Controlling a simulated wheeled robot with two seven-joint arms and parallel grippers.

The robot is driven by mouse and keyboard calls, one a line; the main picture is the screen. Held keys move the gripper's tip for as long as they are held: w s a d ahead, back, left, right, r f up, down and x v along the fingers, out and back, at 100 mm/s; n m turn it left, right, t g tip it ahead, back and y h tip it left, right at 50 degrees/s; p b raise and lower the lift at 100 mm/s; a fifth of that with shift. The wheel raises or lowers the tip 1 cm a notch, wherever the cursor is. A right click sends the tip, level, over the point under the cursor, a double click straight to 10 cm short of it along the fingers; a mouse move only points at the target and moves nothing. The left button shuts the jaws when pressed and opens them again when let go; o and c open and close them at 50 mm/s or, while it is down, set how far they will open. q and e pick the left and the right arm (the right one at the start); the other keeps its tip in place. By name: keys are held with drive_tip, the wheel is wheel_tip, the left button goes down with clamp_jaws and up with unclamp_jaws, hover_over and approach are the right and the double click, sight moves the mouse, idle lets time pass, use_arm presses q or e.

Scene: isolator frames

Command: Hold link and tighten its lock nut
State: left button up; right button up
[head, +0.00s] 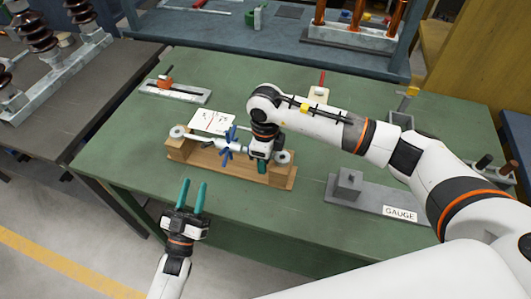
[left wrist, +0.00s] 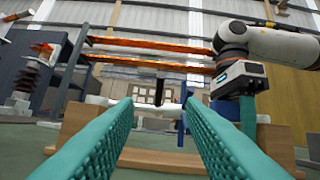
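The link (head: 201,139) is a pale rod with round ends, lying across a wooden cradle (head: 232,165) on the green bench. A blue winged piece (head: 229,147), possibly the lock nut, sits around its middle; blue also shows in the left wrist view (left wrist: 182,118). My left gripper (head: 194,184) is open and empty, in front of the cradle and apart from it. Its teal fingers frame the pale rod (left wrist: 143,103) in the left wrist view. My right gripper (head: 262,166) points down at the link, right of the blue piece. Its fingers are mostly hidden, so its grip is unclear.
A grey gauge block (head: 348,186) on a labelled plate stands right of the cradle. A white card (head: 211,122) lies behind it, and a slotted metal fixture (head: 175,92) is at the back left. The bench's front left is clear.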

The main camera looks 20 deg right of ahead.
sight(209, 142)
clamp_jaws()
use_arm(q)
drive_tip(key=shift+c, duration=0.5)
drive_tip(key=shift+w+a+r, duration=0.1)
drive_tip(key=shift+w+r, duration=0.05)
wheel_tip(209, 142, up, 6)
drive_tip(key=a+m+g, duration=0.1)
drive_tip(key=m+g, duration=0.4)
drive_tip(key=g, duration=0.2)
drive_tip(key=shift+y, duration=0.4)
drive_tip(key=x, duration=1.2)
drive_tip(key=shift+w+a+r, duration=0.1)
drive_tip(key=shift+w+a, duration=0.05)
drive_tip(key=shift+w, duration=0.15)
